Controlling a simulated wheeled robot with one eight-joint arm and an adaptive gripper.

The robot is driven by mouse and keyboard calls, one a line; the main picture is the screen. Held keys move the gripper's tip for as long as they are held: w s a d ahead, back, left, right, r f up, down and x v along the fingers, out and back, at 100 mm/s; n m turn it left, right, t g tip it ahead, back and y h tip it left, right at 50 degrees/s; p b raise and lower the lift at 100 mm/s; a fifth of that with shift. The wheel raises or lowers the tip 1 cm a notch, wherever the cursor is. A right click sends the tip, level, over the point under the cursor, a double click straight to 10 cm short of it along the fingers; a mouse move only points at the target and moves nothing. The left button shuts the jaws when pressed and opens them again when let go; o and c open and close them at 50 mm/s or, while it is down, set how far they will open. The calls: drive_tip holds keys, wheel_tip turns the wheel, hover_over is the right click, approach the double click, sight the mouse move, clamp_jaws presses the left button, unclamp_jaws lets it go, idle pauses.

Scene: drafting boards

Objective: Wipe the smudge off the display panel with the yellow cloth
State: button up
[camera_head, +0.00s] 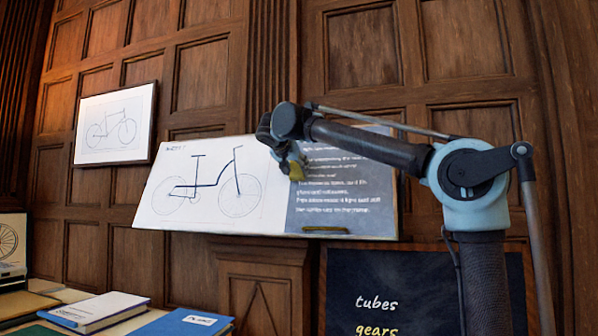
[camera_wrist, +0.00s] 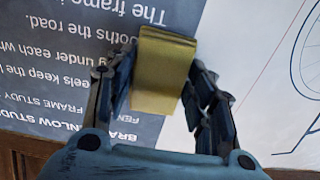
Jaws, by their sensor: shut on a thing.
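The display panel (camera_head: 345,200) is a wide sloped board, with a bicycle drawing on its white left part and pale text on its dark right part. My gripper (camera_head: 289,160) is in front of the panel, near the border between these two parts. It is shut on the yellow cloth (camera_head: 297,169), which looks like a folded pad. In the wrist view the cloth (camera_wrist: 162,75) sits between the two fingers (camera_wrist: 160,85), over the same border of the panel (camera_wrist: 60,60). I cannot tell whether the cloth touches the surface. I make out no smudge in either view.
A framed bicycle drawing (camera_head: 113,125) hangs on the wood-panelled wall at left. A dark board with the words "tubes" and "gears" (camera_head: 410,275) stands below the panel at right. A white book (camera_head: 95,311) and a blue book (camera_head: 182,323) lie at lower left.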

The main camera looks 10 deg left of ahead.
drive_tip(key=shift+v, duration=2.85)
drive_tip(key=shift+s, duration=0.15)
drive_tip(key=v, duration=0.2)
drive_tip(key=shift+s+a+r, duration=0.1)
drive_tip(key=shift+s+r, duration=0.1)
drive_tip(key=shift+s, duration=0.15)
drive_tip(key=shift+s, duration=0.1)
